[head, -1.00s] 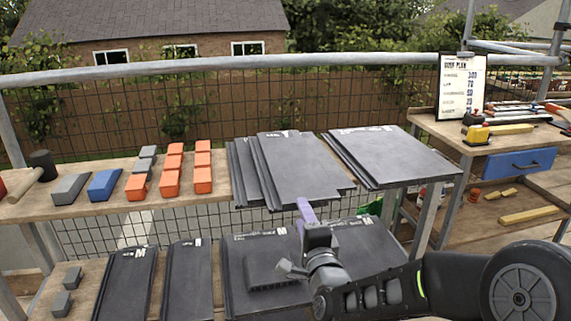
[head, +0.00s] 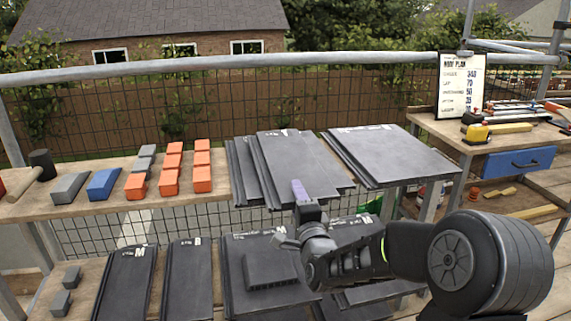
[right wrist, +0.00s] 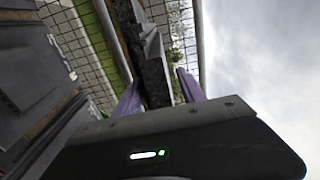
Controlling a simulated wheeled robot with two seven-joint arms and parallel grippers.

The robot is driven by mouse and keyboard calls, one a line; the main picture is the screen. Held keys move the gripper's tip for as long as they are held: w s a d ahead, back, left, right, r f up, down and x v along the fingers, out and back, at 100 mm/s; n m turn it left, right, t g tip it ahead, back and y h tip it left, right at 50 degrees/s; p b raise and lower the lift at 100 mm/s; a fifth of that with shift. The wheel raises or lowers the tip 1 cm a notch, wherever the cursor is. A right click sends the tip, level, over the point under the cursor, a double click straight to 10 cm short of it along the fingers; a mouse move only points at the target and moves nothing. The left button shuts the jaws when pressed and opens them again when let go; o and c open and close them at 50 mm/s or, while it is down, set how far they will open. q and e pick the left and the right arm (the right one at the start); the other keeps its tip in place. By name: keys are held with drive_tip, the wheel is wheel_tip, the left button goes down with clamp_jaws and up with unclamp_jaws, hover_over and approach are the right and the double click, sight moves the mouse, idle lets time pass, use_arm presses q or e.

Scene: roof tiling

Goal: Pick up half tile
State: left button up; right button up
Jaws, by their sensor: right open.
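Dark grey tiles lie in a left stack (head: 292,155) on the upper bench, with narrower pieces (head: 243,172) showing at its left side. I cannot tell for certain which piece is the half tile. My right gripper (head: 299,188), with purple fingers, is at the front edge of this left stack. In the right wrist view a dark slab edge (right wrist: 152,72) shows between the two spread fingers. The gripper is open, and I cannot tell if a finger touches the slab. My left gripper is out of view.
A wider tile stack (head: 390,155) lies to the right. Dark tiles (head: 190,280) lie on the lower shelf, one with a small block (head: 270,268) on top. Orange blocks (head: 202,180) stand left of the stack. A side table (head: 440,127) is at the right.

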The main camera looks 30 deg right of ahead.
idle(0.6)
clamp_jaws()
idle(0.3)
idle(0.9)
drive_tip(key=shift+r, duration=0.15)
